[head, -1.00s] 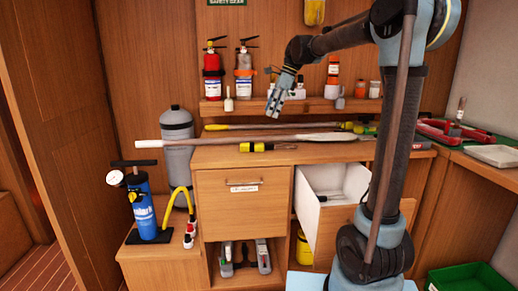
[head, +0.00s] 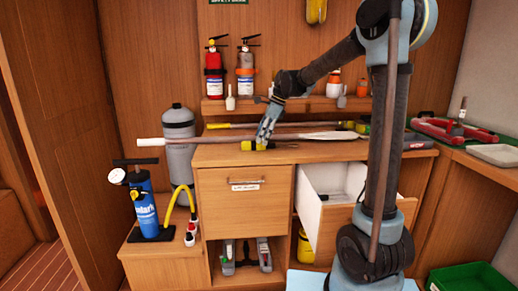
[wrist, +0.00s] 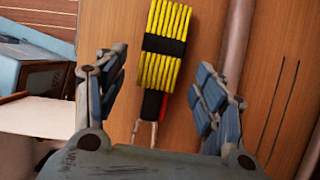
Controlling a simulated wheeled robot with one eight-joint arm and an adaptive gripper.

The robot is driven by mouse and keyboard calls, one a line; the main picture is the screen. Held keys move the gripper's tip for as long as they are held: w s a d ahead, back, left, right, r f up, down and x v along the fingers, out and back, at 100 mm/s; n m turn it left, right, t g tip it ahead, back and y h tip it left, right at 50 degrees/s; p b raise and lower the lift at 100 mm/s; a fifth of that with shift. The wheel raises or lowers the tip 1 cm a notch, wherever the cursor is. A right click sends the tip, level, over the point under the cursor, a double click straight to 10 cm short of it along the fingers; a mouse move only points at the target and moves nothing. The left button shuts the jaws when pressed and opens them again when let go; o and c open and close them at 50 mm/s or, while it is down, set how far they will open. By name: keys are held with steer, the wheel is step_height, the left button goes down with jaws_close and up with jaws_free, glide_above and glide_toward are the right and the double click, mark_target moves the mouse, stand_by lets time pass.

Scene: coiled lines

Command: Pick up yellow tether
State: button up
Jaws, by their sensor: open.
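The yellow tether (head: 249,147) lies on the wooden cabinet top near its front edge, partly hidden behind my gripper (head: 264,142). In the wrist view the tether (wrist: 167,45) is a coiled yellow bundle with black bands and a red and black end piece. My gripper (wrist: 160,70) is open, its fingers on either side of the tether's line, with the coil between and beyond the fingertips. The fingers appear apart from the tether; I cannot tell their exact height above it.
A long pole (head: 317,136) lies just behind the tether; it shows close to the right finger in the wrist view (wrist: 236,45). An open white drawer (head: 312,205) juts out at the right. A blue pump (head: 146,212) stands at the lower left.

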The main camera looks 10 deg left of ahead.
steer(key=shift+x, duration=1.3)
steer(key=shift+c, duration=0.5)
steer(key=c, duration=1.3)
